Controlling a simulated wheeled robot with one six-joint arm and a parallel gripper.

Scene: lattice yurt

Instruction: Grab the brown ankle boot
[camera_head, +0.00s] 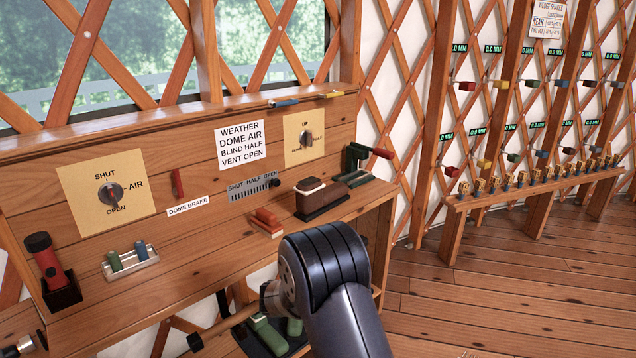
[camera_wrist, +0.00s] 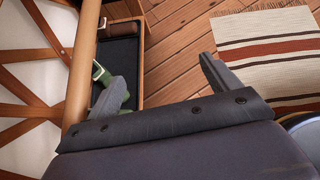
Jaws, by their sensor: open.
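A green thing (camera_wrist: 101,74), partly hidden by my left finger, is at the tray's left edge. My gripper (camera_wrist: 160,68) is open, with bare floor boards showing between its fingers. In the head view my arm hides the gripper, and green footwear (camera_head: 268,335) shows beside it, low under the bench.
A wooden post (camera_wrist: 83,65) runs close to my left finger. A striped rug (camera_wrist: 265,50) lies at the right.

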